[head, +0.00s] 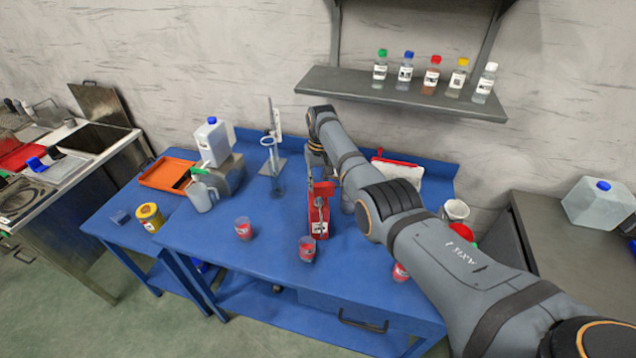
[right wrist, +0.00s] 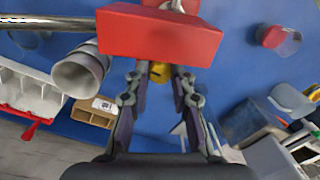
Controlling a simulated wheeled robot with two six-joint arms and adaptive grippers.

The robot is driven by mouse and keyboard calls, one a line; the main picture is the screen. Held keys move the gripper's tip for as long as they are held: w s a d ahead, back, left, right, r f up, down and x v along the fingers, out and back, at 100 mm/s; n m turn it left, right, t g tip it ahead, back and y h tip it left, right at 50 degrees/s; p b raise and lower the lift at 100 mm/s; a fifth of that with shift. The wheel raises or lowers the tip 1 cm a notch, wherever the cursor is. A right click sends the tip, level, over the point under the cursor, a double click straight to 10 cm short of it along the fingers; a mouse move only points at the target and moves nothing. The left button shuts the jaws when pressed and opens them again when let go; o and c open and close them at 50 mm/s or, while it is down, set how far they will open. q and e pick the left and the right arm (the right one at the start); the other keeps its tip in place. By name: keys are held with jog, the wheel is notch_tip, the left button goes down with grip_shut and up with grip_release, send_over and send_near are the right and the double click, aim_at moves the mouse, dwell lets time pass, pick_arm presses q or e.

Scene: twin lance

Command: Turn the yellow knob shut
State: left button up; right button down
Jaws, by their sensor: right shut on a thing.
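A red device (head: 313,224) stands on the blue table in the head view, with a red upper part and a metal part in front. Its red block (right wrist: 160,36) fills the top middle of the right wrist view. The yellow knob (right wrist: 160,72) shows just below that block, between the fingertips of my right gripper (right wrist: 159,82). The right gripper is shut on the knob. In the head view the knob cannot be made out, and my right arm reaches in from the right to the device. My left gripper is not in view.
Cups with red contents stand nearby, one in front of the device (head: 307,252) and one to its left (head: 243,230). A glass cylinder on a stand (head: 275,170) is behind left. A shelf (head: 400,95) with several bottles hangs above. The table's front left is mostly clear.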

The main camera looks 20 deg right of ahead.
jog(key=m+p, duration=0.1)
jog(key=m, duration=0.1)
jog(key=shift+r+m+p, duration=0.15)
jog(key=shift+m+p, duration=0.15)
jog(key=shift+p, duration=0.1)
jog(key=m+p, duration=0.1)
jog(key=m, duration=0.2)
jog(key=shift+m+p, duration=0.3)
jog(key=shift+m, duration=0.1)
jog(key=m+p, duration=0.1)
jog(key=m, duration=0.6)
jog(key=shift+m, duration=0.3)
jog(key=c, duration=1.1)
grip_release()
jog(key=shift+a, duration=0.1)
